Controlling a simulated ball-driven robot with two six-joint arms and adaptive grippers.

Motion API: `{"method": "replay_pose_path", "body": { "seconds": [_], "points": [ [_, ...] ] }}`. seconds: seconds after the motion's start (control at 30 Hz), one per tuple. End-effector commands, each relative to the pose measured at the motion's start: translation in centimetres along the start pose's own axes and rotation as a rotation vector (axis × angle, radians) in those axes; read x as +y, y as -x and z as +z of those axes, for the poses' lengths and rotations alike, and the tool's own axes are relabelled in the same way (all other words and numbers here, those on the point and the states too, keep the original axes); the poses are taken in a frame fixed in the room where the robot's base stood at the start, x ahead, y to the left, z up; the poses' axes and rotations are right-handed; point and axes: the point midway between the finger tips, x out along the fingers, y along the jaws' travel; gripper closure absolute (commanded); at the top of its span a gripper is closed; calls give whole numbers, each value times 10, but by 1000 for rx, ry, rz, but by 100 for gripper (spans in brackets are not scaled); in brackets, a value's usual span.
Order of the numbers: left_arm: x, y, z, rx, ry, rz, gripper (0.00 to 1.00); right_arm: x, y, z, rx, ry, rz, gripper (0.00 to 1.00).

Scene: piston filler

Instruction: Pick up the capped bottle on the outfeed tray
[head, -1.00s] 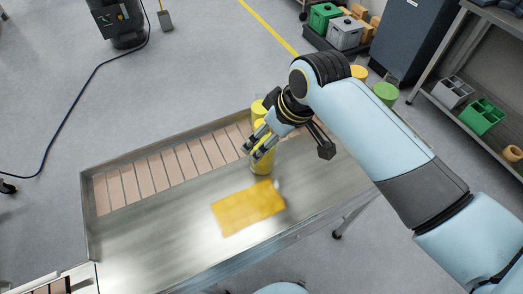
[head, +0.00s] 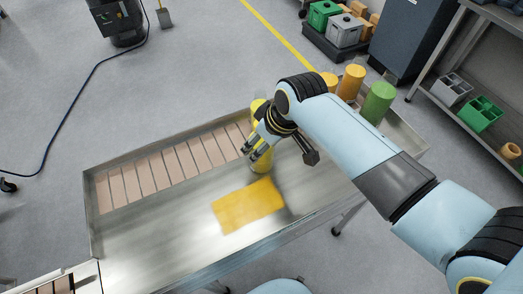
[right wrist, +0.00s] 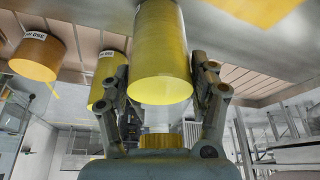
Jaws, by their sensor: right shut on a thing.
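My right gripper (head: 258,151) is shut on a yellow bottle (head: 262,166) on the metal outfeed tray (head: 150,236). The fingers cover most of the bottle in the head view. In the right wrist view the yellow bottle (right wrist: 160,55) lies between the two fingers, with a clear upper part and a yellow cap (right wrist: 162,142) close to the palm. I cannot tell whether the bottle still touches the tray. A second yellow bottle (head: 258,106) stands just behind, partly hidden by my gripper. My left gripper is not in view.
A yellow patch (head: 248,205) lies on the tray in front of the bottle. A row of pinkish slats (head: 160,170) runs along the tray's back. Orange (head: 352,82) and green (head: 377,104) bottles stand at the tray's far right, behind my arm. The tray's left half is clear.

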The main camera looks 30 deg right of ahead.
Motion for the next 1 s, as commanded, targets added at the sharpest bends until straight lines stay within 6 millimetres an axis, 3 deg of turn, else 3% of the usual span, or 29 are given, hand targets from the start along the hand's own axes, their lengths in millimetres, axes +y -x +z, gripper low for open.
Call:
{"method": "replay_pose_path", "body": {
  "seconds": [0.03,0.23,0.6,0.83,1.0],
  "points": [
    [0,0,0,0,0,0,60,0,0,0,0,0,0,67],
    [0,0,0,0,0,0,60,0,0,-1,2,0,0,91],
    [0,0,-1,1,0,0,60,0,7,-4,4,0,1,92],
    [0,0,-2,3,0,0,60,0,42,-19,6,1,2,92],
    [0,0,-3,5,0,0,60,0,76,15,-1,1,3,92]
  ]
}}
